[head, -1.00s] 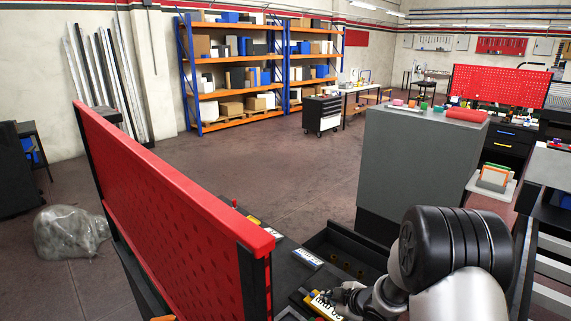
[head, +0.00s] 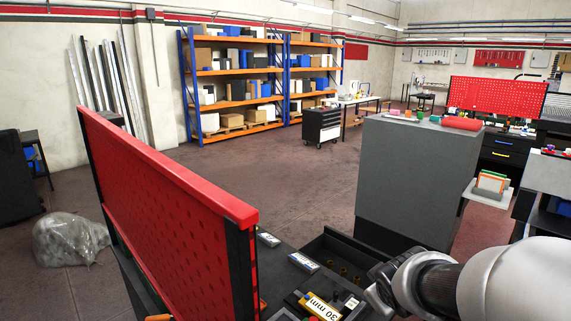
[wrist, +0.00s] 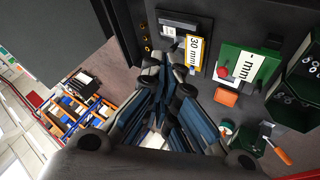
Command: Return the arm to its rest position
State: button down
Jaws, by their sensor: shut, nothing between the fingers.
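My arm reaches in from the lower right of the head view. My gripper (head: 376,290) shows there beside the dark bench, partly hidden by my own arm. In the wrist view my gripper (wrist: 165,95) has its fingers together with nothing held between them. It hangs above the bench top, apart from the things lying there.
A red pegboard panel (head: 165,175) stands along the bench's left side. A grey cabinet (head: 415,175) stands behind the bench. Open floor (head: 270,185) lies beyond.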

jog(key=s+a+m+g+y+b, duration=0.1)
jog(key=s+a+m, duration=0.2)
jog(key=s, duration=0.9)
jog(key=s+a+r+m+g+y+b, duration=0.1)
jog(key=s+a+m+g, duration=0.1)
jog(key=s, duration=1.1)
jog(key=shift+s+a+r+m, duration=0.2)
jog(key=shift+s+a+m, duration=0.1)
jog(key=shift+a+m, duration=0.35)
